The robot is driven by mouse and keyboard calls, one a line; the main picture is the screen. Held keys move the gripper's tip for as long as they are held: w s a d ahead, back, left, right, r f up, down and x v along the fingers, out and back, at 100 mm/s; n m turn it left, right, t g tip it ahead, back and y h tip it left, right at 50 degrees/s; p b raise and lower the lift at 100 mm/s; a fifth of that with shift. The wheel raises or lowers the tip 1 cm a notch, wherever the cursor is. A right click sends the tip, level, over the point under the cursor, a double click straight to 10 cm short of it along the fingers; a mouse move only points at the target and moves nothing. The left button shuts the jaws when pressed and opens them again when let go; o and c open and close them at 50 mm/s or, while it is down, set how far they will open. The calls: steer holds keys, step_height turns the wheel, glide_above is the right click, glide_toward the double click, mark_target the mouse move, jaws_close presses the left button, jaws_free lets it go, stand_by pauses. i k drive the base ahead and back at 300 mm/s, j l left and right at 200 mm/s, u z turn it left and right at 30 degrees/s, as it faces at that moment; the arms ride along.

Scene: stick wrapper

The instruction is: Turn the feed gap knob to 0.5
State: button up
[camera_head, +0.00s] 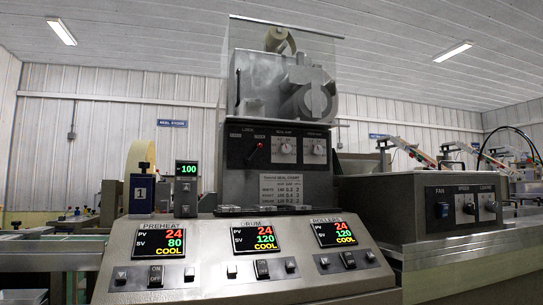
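A dark panel on the upright machine housing carries two round dials with pale faces, a left dial (285,150) and a right dial (319,151). The small labels above them are too blurred to read surely, so I cannot tell which one is the feed gap knob. Their pointer settings are also too small to read. A red-tipped lever (259,147) sits to their left on the same panel. My gripper is not in view.
Below the panel is a white chart (281,189). A sloped console in front has PREHEAT (161,243), DRUM (255,238) and ROLLERS (333,233) displays with switches. A dark box with knobs (466,206) stands right. A small green display (187,170) reads 100.

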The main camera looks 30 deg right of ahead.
mark_target(317, 150)
steer(key=z, duration=1.25)
steer(key=l+u, duration=0.15)
steer(key=l, duration=0.15)
steer(key=i, duration=0.05)
